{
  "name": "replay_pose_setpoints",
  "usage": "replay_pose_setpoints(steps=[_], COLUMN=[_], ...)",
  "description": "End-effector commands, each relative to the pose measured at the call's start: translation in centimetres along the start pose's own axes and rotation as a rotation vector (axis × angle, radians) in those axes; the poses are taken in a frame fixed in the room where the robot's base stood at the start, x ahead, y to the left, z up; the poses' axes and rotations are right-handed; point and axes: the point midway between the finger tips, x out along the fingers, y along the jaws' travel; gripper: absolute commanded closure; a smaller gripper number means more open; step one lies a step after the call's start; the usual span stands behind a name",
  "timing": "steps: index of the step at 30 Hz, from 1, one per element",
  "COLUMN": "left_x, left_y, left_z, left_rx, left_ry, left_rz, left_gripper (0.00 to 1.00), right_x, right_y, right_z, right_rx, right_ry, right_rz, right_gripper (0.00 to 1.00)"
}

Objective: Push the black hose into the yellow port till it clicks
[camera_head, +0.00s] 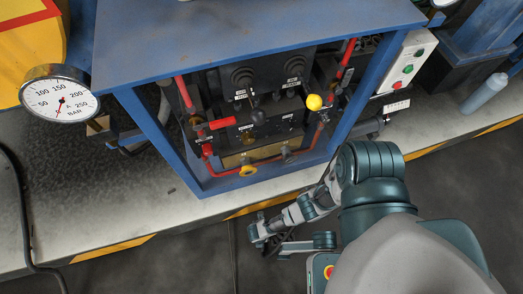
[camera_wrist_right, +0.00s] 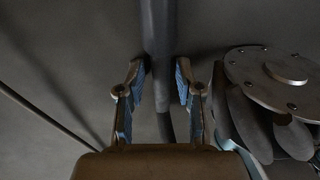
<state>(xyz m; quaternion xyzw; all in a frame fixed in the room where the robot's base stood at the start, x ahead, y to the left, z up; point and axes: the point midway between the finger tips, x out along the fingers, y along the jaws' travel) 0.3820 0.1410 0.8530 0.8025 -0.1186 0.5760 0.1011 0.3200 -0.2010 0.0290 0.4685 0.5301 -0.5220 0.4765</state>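The yellow port (camera_head: 248,171) is a ring-shaped fitting at the lower front of the blue-framed machine, at the end of red piping. My right gripper (camera_head: 258,237) is below it in the head view, over the dark floor just past the platform edge. In the right wrist view the black hose (camera_wrist_right: 158,40) runs downward between the fingers of my right gripper (camera_wrist_right: 160,76). The fingers stand apart, with narrow gaps beside the hose; contact is not clear. The hose's end is not distinguishable. My left gripper is not in view.
The blue frame (camera_head: 160,150) surrounds valves and red pipes. A pressure gauge (camera_head: 60,100) stands left, a button box (camera_head: 407,62) right. A black cable (camera_head: 25,210) crosses the pale platform (camera_head: 100,205) at left. A bolted grey disc (camera_wrist_right: 285,75) is right of the gripper.

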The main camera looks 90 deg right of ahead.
Motion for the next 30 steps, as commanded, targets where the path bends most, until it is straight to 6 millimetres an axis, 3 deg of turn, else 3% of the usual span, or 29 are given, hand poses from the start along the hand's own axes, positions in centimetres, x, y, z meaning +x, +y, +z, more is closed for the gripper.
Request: replay_pose_setpoints(steps=[1, 3, 14, 19, 23, 30], left_x=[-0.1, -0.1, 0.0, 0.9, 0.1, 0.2], left_y=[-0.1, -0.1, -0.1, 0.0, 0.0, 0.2], left_z=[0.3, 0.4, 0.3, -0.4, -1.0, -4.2], left_rx=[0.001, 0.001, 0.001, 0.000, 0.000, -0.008], left_ry=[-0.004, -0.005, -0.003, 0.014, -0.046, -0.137], left_rz=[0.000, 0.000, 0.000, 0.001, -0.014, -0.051], left_gripper=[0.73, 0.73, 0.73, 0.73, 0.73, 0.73], right_x=[0.0, 0.0, -0.1, -1.1, -3.3, -11.3], right_y=[0.0, 0.0, 0.0, 0.1, 0.3, 0.1], right_z=[0.0, 0.0, 0.0, 0.0, 0.0, 0.1], right_rx=[0.000, 0.000, 0.000, 0.000, -0.001, -0.001], right_ry=[0.000, 0.000, 0.000, 0.000, 0.000, -0.001], right_rz=[0.000, -0.001, -0.001, 0.004, 0.012, 0.024], right_gripper=[0.84, 1.00, 1.00, 1.00, 1.00, 1.00])
